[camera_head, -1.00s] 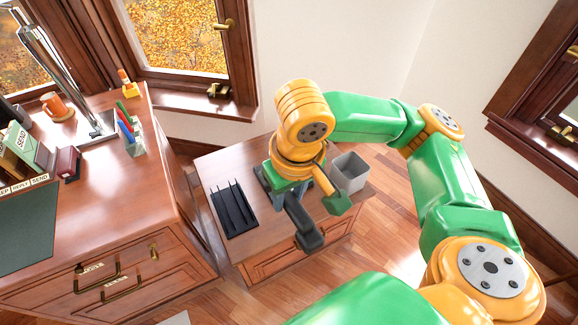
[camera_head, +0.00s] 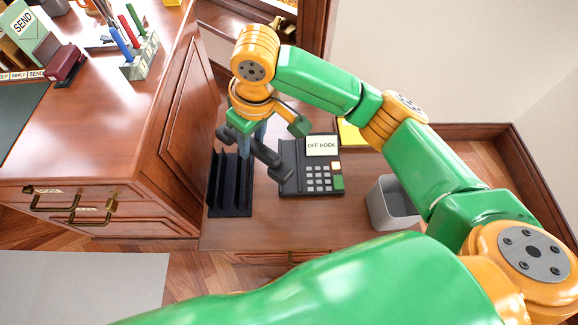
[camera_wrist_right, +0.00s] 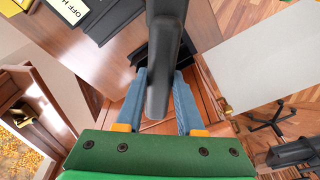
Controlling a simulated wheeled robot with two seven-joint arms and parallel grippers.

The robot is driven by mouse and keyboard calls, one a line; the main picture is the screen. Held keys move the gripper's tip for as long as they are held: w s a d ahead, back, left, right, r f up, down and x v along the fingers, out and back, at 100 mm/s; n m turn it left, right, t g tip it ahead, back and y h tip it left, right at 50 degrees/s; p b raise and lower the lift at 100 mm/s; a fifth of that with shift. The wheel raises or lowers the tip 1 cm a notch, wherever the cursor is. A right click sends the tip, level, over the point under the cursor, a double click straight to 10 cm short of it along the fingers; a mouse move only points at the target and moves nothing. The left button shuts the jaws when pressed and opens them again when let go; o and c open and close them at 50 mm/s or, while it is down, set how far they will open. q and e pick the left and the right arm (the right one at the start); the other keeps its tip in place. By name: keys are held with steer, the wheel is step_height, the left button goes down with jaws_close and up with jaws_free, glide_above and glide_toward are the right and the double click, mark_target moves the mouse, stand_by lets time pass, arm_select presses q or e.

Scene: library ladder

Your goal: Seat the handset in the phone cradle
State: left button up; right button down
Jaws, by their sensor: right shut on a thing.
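The dark grey handset (camera_head: 270,158) is held in my right gripper (camera_head: 259,133), above the small wooden cabinet. It slants down to the right in the head view, and its lower end overlaps the left edge of the phone. In the right wrist view the handset (camera_wrist_right: 166,60) lies between the two blue fingers of the right gripper (camera_wrist_right: 160,103). The black phone (camera_head: 318,184) sits on the cabinet, with a keypad and a display reading "OFF HOOK". The left side of the phone, towards the cradle, is partly hidden by the handset. My left gripper is not in view.
A black slotted rack (camera_head: 231,198) stands left of the phone. A grey bin (camera_head: 392,205) is at the right and a yellow pad (camera_head: 350,134) behind the phone. The larger wooden desk (camera_head: 110,130) rises close on the left. Some cabinet top in front is bare.

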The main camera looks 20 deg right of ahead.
steer(key=a+f+n+b, duration=0.3)
steer(key=a+f+b, duration=0.2)
steer(key=f, duration=0.5)
steer(key=shift+n, duration=0.3)
steer(key=d+f, duration=0.3)
steer(key=d, duration=0.1)
steer(key=w+d+f+b, duration=0.1)
steer(key=d+f, duration=0.2)
steer(key=d, duration=0.2)
steer(key=w+d+f+b, duration=0.1)
steer(key=d+f, duration=0.3)
steer(key=shift+w+d, duration=0.15)
steer(key=shift+d, duration=0.1)
step_height(320, 180, down, 3)
steer(key=shift+d+f+b, duration=0.1)
steer(key=shift+b, duration=0.6)
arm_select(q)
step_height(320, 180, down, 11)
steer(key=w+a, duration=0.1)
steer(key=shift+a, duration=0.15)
arm_select(e)
steer(key=c, duration=0.5)
jaws_free()
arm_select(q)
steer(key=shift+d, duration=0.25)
